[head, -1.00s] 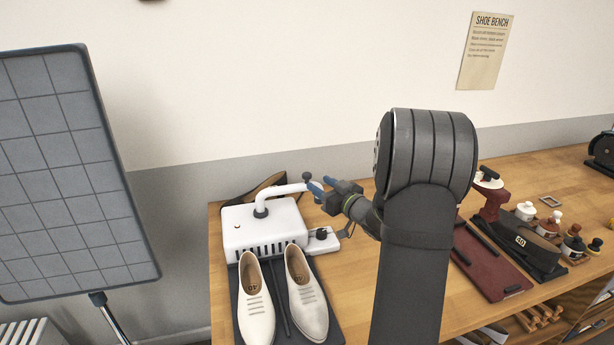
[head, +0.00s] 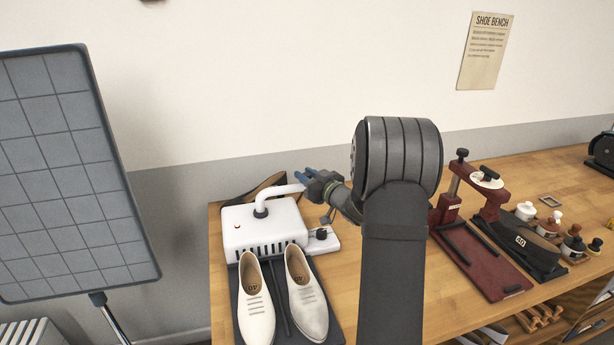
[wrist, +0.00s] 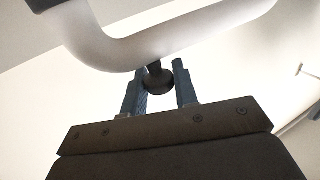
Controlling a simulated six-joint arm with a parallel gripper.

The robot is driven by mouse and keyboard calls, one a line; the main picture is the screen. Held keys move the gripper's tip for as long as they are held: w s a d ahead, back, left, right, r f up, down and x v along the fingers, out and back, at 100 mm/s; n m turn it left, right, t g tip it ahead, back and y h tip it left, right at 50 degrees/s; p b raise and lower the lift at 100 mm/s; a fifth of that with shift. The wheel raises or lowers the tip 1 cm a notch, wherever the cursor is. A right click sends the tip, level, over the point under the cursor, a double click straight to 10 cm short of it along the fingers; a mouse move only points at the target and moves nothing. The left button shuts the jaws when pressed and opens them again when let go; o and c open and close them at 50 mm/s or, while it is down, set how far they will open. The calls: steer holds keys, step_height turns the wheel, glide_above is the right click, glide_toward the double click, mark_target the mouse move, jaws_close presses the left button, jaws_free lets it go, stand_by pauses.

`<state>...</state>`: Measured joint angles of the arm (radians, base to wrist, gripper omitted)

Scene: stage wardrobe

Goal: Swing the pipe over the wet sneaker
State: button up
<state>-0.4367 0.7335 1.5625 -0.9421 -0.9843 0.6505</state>
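The white bent pipe (head: 278,192) rises from the white dryer box (head: 262,232) and points right. In the wrist view the pipe (wrist: 150,45) crosses above my gripper (wrist: 160,90), and its dark round knob (wrist: 158,80) shows between the two blue fingers. The fingers stand apart, with a small gap at the right of the knob; contact on the left is unclear. In the head view my gripper (head: 303,176) is at the pipe's right end and hides the knob.
A dark mat (head: 283,290) lies under the shoes. A small black knob (head: 322,233) sits on the box's right side. A brown shoe (head: 262,188) is behind the box. A red press (head: 480,255) and several bottles (head: 526,211) stand to the right. A grey gridded panel (head: 70,170) is at left.

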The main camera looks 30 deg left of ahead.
steer(key=shift+s+d, duration=0.1)
steer(key=shift+s, duration=0.05)
jaws_close()
steer(key=s+d+m+t+h, duration=0.2)
steer(key=s+m+t+h, duration=0.9)
steer(key=s+m+h, duration=0.3)
steer(key=shift+s+d+h, duration=0.25)
steer(key=shift+s+h, duration=0.9)
steer(key=shift+h, duration=0.65)
steer(key=shift+r, duration=0.1)
steer(key=o, duration=1)
jaws_free()
steer(key=shift+c, duration=0.2)
steer(key=shift+s, duration=0.1)
